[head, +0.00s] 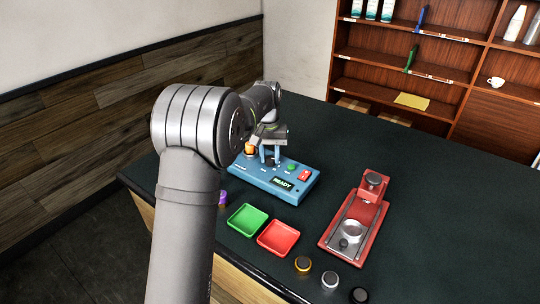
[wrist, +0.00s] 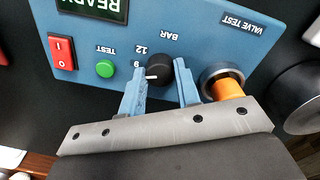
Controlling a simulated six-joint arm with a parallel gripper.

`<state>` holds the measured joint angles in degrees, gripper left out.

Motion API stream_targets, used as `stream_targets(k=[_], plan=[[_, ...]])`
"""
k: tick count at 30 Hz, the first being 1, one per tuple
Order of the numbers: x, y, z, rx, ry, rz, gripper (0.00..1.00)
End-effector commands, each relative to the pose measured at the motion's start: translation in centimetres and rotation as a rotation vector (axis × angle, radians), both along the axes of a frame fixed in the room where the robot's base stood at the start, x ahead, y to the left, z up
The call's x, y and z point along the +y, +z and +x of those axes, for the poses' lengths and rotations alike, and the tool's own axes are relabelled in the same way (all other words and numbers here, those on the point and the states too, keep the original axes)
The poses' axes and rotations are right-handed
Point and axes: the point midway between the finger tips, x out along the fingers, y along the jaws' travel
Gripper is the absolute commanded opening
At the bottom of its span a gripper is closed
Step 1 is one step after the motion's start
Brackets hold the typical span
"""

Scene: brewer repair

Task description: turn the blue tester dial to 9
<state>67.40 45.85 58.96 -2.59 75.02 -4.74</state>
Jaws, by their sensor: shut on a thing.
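The blue tester (head: 300,190) stands on the dark table, its display reading READY. Its black dial (wrist: 157,72) shows in the wrist view, where the panel appears upside down. The dial's white pointer mark faces left in that picture, close beside the printed 9, with 12 printed just above. My gripper (wrist: 160,88) has its two blue fingers on either side of the dial, shut on it. In the head view my gripper (head: 270,156) comes down over the tester, and the dial is hidden there.
An orange part (wrist: 229,89) sits in the ringed VALVE TEST port beside the right finger. The panel has a green button (wrist: 105,69) and red switch (wrist: 62,51). Green (head: 247,220) and red (head: 279,239) trays and a red brewer (head: 357,222) stand nearby. Table space behind is clear.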

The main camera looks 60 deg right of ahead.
Motion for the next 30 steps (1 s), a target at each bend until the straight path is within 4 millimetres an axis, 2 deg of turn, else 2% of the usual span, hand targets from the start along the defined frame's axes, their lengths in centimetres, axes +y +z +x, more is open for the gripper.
stream_targets(k=[9,24,25,28,30], plan=[[-0.12,0.15,0.10,-0.002,-0.102,-0.005,0.07],[-0.14,0.18,0.10,-0.002,-0.118,-0.006,0.07],[-0.14,0.18,0.10,-0.002,-0.118,-0.006,0.34],[-0.12,0.16,0.09,-0.002,-0.118,-0.005,0.52],[-0.10,0.12,0.07,-0.002,-0.118,-0.004,0.52]])
